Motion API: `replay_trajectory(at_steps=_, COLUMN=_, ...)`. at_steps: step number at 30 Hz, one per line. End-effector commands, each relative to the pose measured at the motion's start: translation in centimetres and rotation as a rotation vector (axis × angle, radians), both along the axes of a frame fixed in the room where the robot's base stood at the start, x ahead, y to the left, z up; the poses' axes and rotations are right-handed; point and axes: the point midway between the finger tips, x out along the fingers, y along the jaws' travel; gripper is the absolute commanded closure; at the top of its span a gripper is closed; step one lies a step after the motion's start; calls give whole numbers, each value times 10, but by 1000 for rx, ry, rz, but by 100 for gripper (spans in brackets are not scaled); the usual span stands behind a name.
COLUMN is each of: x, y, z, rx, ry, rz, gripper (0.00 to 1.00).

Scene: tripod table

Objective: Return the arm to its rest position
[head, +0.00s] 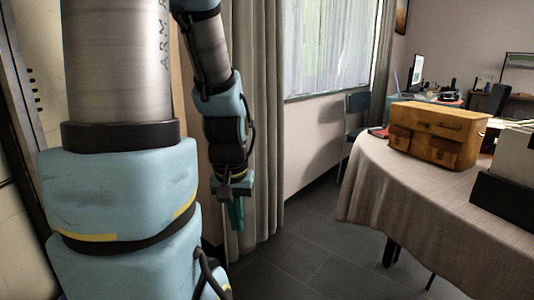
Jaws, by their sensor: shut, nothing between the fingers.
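My arm stands at the left of the head view, its thick blue and metal links close to the camera. The arm bends over at the top and hangs down, and my gripper (236,215) is at its lower end, pointing at the floor. The gripper is shut and empty. It hangs in front of the grey curtain (265,120), clear of the table (375,190). Whether it touches the curtain cannot be told.
Dark tiled floor (300,250) is free between my arm and the table.

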Motion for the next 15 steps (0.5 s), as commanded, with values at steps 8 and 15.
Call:
replay_trajectory(at_steps=8, x=0, y=0, z=104, rx=0, ry=0, rz=-1, gripper=100)
replay_trajectory(at_steps=15, x=0, y=0, z=174, rx=0, ry=-1, rz=-1, gripper=100)
